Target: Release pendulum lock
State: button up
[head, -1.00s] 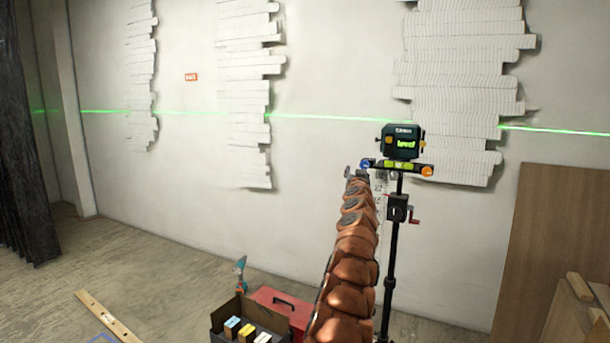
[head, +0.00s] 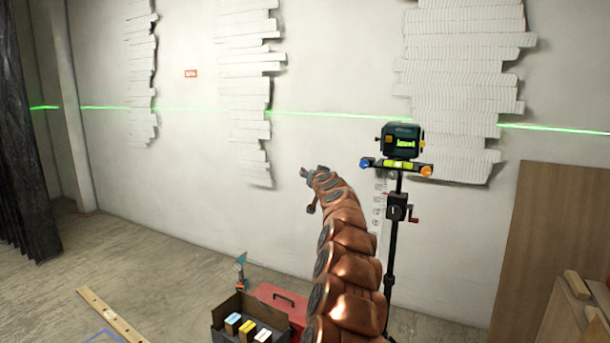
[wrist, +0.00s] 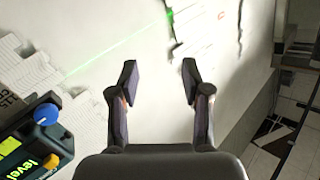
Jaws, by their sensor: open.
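The dark green laser level (head: 402,140) sits on top of a black tripod (head: 395,240), with a lit green display on its front. Small yellow-orange parts show at its sides; I cannot tell which is the pendulum lock. Below it is a plate with a blue knob (head: 365,163) on the left and an orange knob (head: 427,171) on the right. My gripper (head: 307,185) is left of the level, clear of it. In the wrist view my gripper (wrist: 160,78) is open and empty, facing the wall. The level (wrist: 42,150) and blue knob (wrist: 46,113) show at lower left there.
A green laser line (head: 330,115) crosses the wall and its white slatted reliefs (head: 460,90). A black box (head: 250,320) and a red case (head: 280,300) stand on the floor. Wood panels (head: 550,240) lean at right.

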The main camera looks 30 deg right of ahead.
jog(key=shift+w+a+y, duration=0.1)
jog(key=shift+a+y, duration=0.3)
jog(key=shift+a, duration=0.7)
